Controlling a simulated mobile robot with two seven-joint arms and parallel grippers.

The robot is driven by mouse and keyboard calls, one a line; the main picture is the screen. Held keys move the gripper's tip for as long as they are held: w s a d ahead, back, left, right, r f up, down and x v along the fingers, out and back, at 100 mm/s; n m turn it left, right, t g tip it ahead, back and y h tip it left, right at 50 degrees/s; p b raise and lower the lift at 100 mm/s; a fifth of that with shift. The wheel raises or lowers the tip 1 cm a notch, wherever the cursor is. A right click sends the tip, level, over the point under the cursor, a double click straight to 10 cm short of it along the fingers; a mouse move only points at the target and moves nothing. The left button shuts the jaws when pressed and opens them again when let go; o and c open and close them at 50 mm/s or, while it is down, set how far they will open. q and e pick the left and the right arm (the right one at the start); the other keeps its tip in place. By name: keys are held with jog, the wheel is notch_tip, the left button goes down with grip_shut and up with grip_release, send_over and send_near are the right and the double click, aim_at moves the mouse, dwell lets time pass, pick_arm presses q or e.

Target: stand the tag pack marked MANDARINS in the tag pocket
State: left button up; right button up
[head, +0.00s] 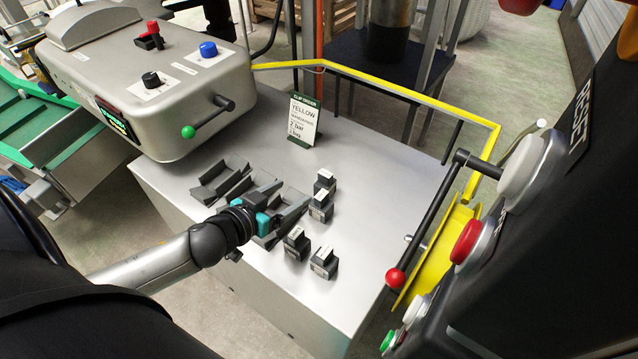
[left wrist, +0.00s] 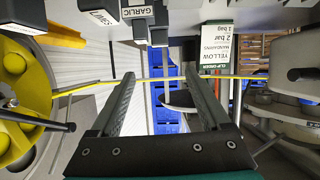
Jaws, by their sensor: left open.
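Several dark tag packs with white labels stand on the grey machine top, to the right of my left gripper (head: 292,195) in the head view: a back pair (head: 325,178) and two front ones (head: 296,244) (head: 323,263). Their labels are too small to read there. In the left wrist view, one pack reads GARLIC (left wrist: 137,12) and one appears to read LIMES (left wrist: 104,17); I cannot tell which is MANDARINS. Dark angular holders (head: 218,184) lie beside and partly behind my gripper; I cannot tell which is the tag pocket. My left gripper is open, with nothing between its fingers.
A card (head: 304,118) reading YELLOW, MANDARINS, 2 bar stands at the back. A grey housing (head: 150,80) with knobs and a green-ended lever stands at left. At right are a red-ball lever (head: 396,277), a yellow rail (head: 410,92) and a button panel (head: 500,220). The front top is clear.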

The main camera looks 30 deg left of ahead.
pick_arm(q)
jog(key=s, duration=0.1)
jog(key=b, duration=0.3)
send_near(323, 176)
jog(key=shift+a+x, duration=0.2)
jog(key=shift+x, duration=1.75)
jog(key=shift+b+x, duration=0.5)
jog(key=shift+x, duration=1.6)
jog(key=shift+w+d+f, duration=0.25)
jog(key=shift+w, duration=0.25)
pick_arm(e)
jog(key=f, duration=0.1)
jog(key=w+d+f, duration=0.2)
jog(key=f, duration=0.1)
jog(key=shift+d, duration=0.15)
pick_arm(q)
jog(key=shift+c, duration=0.2)
grip_shut()
pick_arm(e)
jog(key=shift+s, duration=0.25)
